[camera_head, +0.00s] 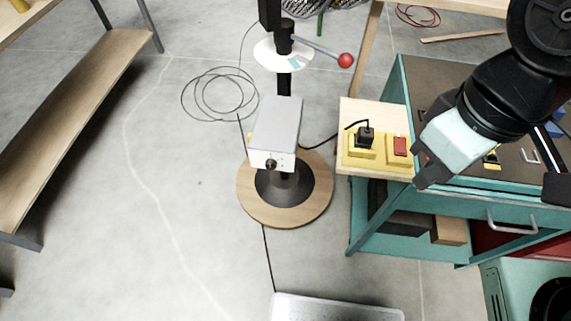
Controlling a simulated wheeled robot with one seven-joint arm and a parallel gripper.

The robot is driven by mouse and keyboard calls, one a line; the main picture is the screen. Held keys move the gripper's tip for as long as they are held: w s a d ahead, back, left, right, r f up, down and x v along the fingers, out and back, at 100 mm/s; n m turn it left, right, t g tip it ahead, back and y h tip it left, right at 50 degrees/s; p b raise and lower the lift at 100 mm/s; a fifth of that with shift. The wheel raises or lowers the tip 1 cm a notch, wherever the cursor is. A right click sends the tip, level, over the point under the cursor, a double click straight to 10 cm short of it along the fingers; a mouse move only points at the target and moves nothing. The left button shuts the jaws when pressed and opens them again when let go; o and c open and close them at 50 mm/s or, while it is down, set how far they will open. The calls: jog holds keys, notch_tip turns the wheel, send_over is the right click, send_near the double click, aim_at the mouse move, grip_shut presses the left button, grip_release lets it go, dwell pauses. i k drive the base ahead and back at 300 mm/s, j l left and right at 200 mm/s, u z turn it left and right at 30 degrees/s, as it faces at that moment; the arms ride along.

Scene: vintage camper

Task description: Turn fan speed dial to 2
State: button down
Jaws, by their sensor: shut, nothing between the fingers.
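A small black dial (271,164) sits on the white front face of a grey box (277,122). The box is mounted on a black post above a round wooden base (258,207). The dial's setting is too small to read. My gripper (421,178) is at the right, beside the red switch and over the near edge of the teal bench. It is shut and empty, well apart from the dial to its left.
A wooden board carries a yellow block with a black plug (365,134) and a red switch (400,147). A teal workbench (460,196) stands at right. A red-ball lever (345,60) juts from the post.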

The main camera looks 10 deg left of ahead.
aim_at(270, 164)
jog(key=k+j, duration=0.4)
jog(key=j, duration=0.15)
jog(key=k+j, duration=0.8)
jog(key=j, duration=0.25)
